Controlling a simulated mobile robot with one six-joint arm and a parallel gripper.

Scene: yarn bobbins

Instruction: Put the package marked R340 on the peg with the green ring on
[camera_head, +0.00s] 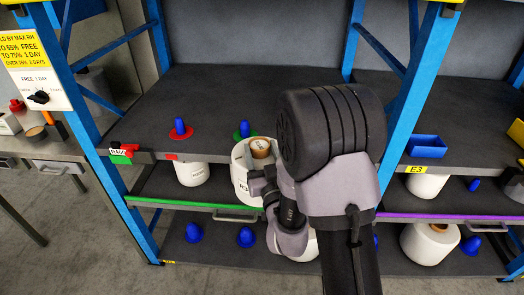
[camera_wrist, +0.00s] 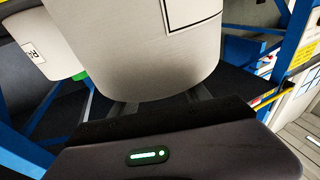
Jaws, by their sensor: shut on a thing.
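My gripper (camera_head: 266,184) is shut on a white yarn package (camera_head: 241,172) with a tan core. Its label begins "R3"; the rest is hidden by my gripper. The package is upright in front of the upper shelf's front edge. The blue peg with the green ring (camera_head: 244,131) stands on that shelf just behind it, and the package hides part of the ring's front. In the wrist view the held package (camera_wrist: 150,50) fills the upper middle, above my gripper (camera_wrist: 160,103). The peg itself is not clear there.
A blue peg with a red ring (camera_head: 180,129) stands bare to the left. Another white package (camera_head: 192,172) sits on the shelf below. Bare blue pegs (camera_head: 194,232) are on the lowest shelf. A blue bin (camera_head: 426,146) is at right. Blue uprights (camera_head: 88,125) flank the bay.

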